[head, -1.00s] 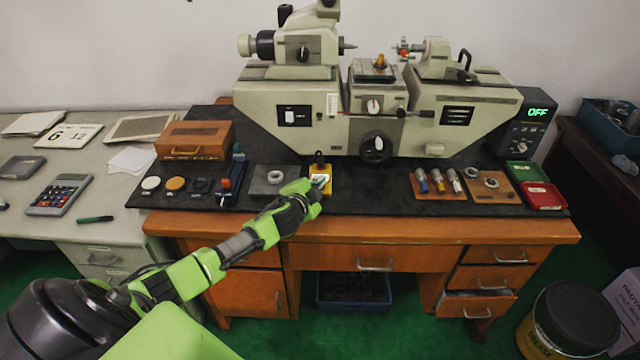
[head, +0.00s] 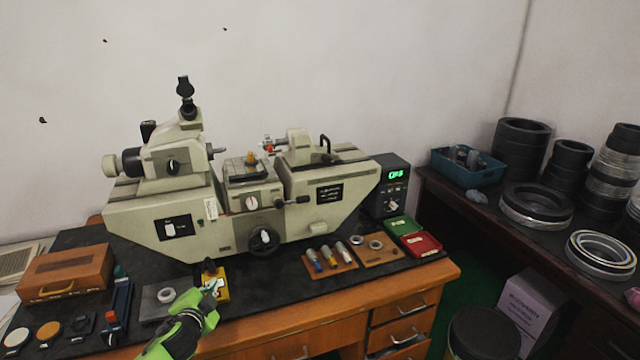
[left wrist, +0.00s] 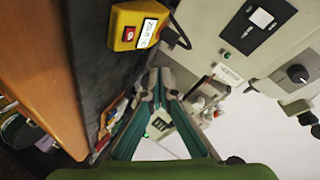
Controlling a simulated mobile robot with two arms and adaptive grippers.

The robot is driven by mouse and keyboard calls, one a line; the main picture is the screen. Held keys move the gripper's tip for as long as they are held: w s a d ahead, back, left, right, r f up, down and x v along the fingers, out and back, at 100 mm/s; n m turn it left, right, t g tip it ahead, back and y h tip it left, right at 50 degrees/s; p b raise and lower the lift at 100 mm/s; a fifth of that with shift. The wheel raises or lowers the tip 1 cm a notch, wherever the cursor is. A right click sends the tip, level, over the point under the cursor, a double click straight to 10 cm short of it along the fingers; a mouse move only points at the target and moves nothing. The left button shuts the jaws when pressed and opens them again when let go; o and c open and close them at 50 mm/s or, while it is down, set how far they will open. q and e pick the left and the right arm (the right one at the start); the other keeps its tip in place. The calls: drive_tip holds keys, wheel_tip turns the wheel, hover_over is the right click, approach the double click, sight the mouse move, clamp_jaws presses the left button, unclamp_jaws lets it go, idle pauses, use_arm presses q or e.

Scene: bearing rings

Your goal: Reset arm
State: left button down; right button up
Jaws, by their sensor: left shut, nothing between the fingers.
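My left gripper (head: 213,288) is at the front of the black mat, in front of a small yellow box (head: 222,293) and partly covering it. In the left wrist view the two fingers (left wrist: 155,88) come together at their tips with nothing between them. The yellow box with a red button (left wrist: 130,30) shows whole at the top there, apart from the fingers. My right gripper is not in view.
A large beige measuring machine (head: 160,225) stands behind the gripper. A grey plate (head: 160,312) with a ring lies to its left, and a wooden tool tray (head: 335,265) to its right. Dark bearing rings (head: 535,205) fill the right table.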

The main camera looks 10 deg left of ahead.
use_arm(q)
drive_tip(key=s+d+f+n+g+h, duration=0.1)
drive_tip(key=s+d+f+n+g, duration=0.2)
drive_tip(key=s+d, duration=0.55)
drive_tip(key=s+d+f+n+g, duration=0.15)
drive_tip(key=s+d+f, duration=0.3)
drive_tip(key=s, duration=0.65)
drive_tip(key=s+d+r+n+g+h, duration=0.1)
drive_tip(key=s+d+r+g, duration=0.2)
drive_tip(key=s, duration=0.8)
drive_tip(key=s+d+n+g+h, duration=0.1)
drive_tip(key=s+d+g, duration=0.2)
drive_tip(key=s+d, duration=0.5)
wheel_tip(320, 180, down, 28)
drive_tip(key=s+a+b, duration=0.3)
drive_tip(key=s+a+f+g+b, duration=0.2)
drive_tip(key=s+f+b, duration=0.1)
drive_tip(key=s+f, duration=1.4)
wheel_tip(320, 180, down, 4)
drive_tip(key=shift+s+a, duration=0.25)
drive_tip(key=shift+a, duration=0.1)
